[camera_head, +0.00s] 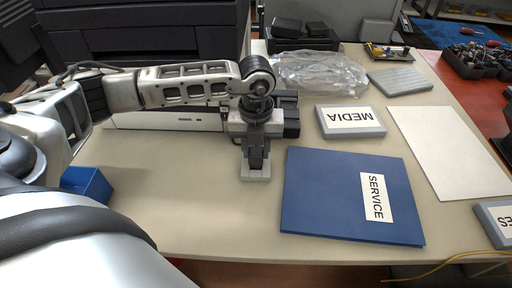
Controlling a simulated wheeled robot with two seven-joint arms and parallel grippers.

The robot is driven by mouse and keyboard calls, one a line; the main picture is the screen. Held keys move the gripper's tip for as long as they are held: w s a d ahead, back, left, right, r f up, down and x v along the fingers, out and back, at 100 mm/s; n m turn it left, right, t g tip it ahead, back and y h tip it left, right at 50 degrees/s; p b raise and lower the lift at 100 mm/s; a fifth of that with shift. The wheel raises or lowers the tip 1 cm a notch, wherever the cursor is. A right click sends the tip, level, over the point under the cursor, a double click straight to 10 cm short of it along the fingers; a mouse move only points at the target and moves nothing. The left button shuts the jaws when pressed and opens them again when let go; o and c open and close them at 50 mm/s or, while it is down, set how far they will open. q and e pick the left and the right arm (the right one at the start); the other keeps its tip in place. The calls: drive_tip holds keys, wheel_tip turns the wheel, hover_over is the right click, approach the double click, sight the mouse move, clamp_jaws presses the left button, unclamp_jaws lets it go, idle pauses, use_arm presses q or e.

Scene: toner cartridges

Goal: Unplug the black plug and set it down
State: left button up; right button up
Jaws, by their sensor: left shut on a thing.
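My left gripper (257,160) reaches down at the middle of the table, left of the blue SERVICE folder. Its fingers are shut on a dark thing, which I take to be the black plug; the fingers hide most of it. A small light grey block (256,175) shows right at the fingertips, on or just above the table; I cannot tell whether the plug is still seated in it. My right gripper is not in view.
The blue SERVICE folder (325,196) lies close to the right of the gripper. A grey MEDIA box (375,131) and a white sheet (450,150) lie beyond it. A blue open box (87,184) is at left. A clear plastic bag (318,72) lies behind. Bare tabletop is in front.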

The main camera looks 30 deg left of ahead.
sight(256, 151)
use_arm(q)
drive_tip(key=shift+r+p, duration=0.8)
drive_tip(key=shift+r, duration=0.4)
drive_tip(key=shift+r+p, duration=1.3)
drive_tip(key=shift+r, duration=0.6)
